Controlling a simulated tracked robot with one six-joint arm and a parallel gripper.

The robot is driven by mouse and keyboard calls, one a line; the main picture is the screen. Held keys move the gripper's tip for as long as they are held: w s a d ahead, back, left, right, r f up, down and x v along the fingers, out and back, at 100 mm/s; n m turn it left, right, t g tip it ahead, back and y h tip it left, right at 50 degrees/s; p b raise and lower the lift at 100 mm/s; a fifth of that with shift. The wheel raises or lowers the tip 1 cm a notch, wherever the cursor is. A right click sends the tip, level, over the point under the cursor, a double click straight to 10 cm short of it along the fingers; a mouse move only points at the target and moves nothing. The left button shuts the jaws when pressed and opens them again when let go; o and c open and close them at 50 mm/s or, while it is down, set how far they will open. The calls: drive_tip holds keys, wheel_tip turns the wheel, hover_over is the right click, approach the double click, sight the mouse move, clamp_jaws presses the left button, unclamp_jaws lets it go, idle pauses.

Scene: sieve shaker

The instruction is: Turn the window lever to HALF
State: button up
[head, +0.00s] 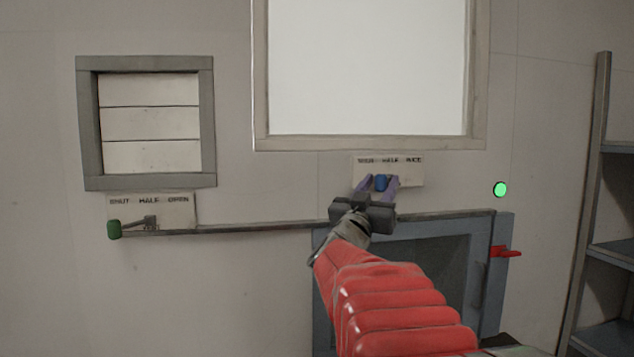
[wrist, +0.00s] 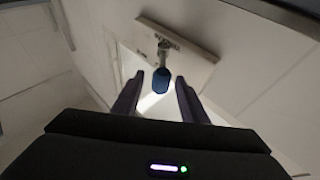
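The window (head: 368,66) is a bright pane in a pale frame. Below it is a white plate (head: 412,178) marked SHUT, HALF and a third word, perhaps WIDE. The window lever has a blue knob (head: 381,183), seen below the plate's SHUT and HALF words; its exact setting is hard to tell. In the wrist view, the blue knob (wrist: 162,81) points toward me from a metal pivot on the plate. My gripper (wrist: 159,79) is open, with one purple finger on each side of the knob and gaps visible. My gripper in the head view (head: 378,181) partly covers the lever.
A louvred vent (head: 150,122) is at left, above a SHUT/HALF/OPEN plate with a green-knobbed lever (head: 114,229) at its SHUT end. A blue-grey frame (head: 497,275) with a red handle (head: 505,252) stands below right. A green light (head: 500,189) and shelves (head: 612,250) are at right.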

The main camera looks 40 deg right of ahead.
drive_tip(key=shift+w+d+r, duration=0.25)
drive_tip(key=shift+d, duration=0.35)
drive_tip(key=shift+c, duration=0.5)
clamp_jaws()
drive_tip(key=shift+d, duration=0.15)
drive_tip(key=shift+s, duration=0.1)
